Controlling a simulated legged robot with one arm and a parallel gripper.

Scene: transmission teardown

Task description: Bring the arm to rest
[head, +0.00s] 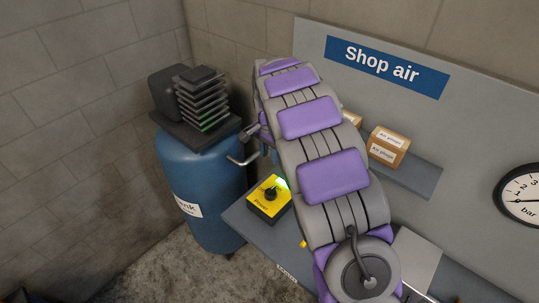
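My arm, grey with purple pads, rises from the lower right to the upper middle of the head view and folds over at its top. My gripper (252,131) seems to be the small grey and purple end that shows just left of the arm, beside the top of the blue tank. Most of it is hidden behind the arm links, and its fingers are too small to read. I see nothing clearly held.
A blue tank (200,190) with a black finned compressor (201,100) stands left. A yellow power switch box (269,198) sits on the grey bench (290,241). Boxes of air plugs (388,147) stand on a wall shelf (415,178). A gauge (522,196) is at right.

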